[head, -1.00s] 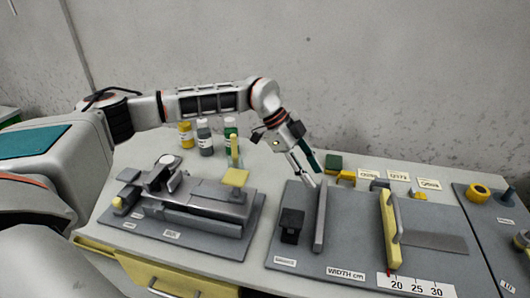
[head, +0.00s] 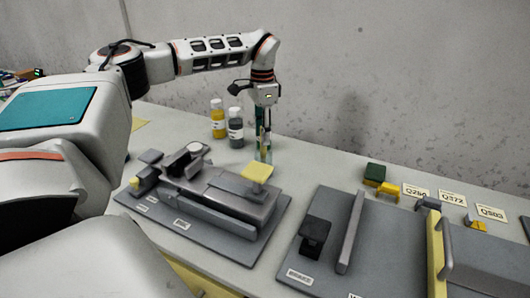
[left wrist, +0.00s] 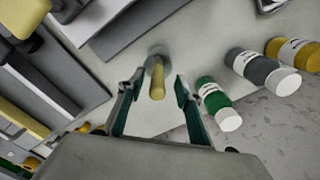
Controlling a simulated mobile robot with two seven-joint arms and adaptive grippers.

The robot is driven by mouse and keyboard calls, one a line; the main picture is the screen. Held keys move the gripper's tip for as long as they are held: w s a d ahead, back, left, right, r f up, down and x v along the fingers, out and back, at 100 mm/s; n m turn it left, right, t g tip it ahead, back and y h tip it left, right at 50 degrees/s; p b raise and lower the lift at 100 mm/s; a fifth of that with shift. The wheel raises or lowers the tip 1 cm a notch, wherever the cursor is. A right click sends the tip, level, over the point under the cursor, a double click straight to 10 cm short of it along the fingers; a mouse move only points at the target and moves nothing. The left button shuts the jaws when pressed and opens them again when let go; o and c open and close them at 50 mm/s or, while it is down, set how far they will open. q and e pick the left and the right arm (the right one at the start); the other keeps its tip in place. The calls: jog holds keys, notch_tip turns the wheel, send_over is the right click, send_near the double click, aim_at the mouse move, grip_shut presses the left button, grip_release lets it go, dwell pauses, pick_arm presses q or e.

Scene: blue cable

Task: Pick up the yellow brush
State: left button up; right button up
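The yellow brush (left wrist: 157,82) shows in the left wrist view as an upright yellow handle seen from above, rising from a small grey round holder (left wrist: 158,56). My left gripper (left wrist: 155,88) is open, with one finger on each side of the handle and a visible gap to both. In the head view my left gripper (head: 263,135) points straight down behind the grey machine, and its fingers largely hide the brush there. I cannot tell how far below the fingertips the brush starts. My right gripper is not in view.
A green-labelled bottle (left wrist: 214,100) stands close beside one finger, with a grey bottle (head: 235,128) and a yellow bottle (head: 217,119) farther along. A grey machine (head: 210,195) stands in front. A grey board (head: 370,250) lies to the right; the wall is behind.

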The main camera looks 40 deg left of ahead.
aim_at(263, 151)
pick_arm(q)
jog(key=f, duration=0.2)
jog(key=f+b, duration=0.1)
jog(key=f, duration=0.2)
jog(key=shift+d, duration=0.2)
jog(key=shift+r, duration=0.15)
grip_shut()
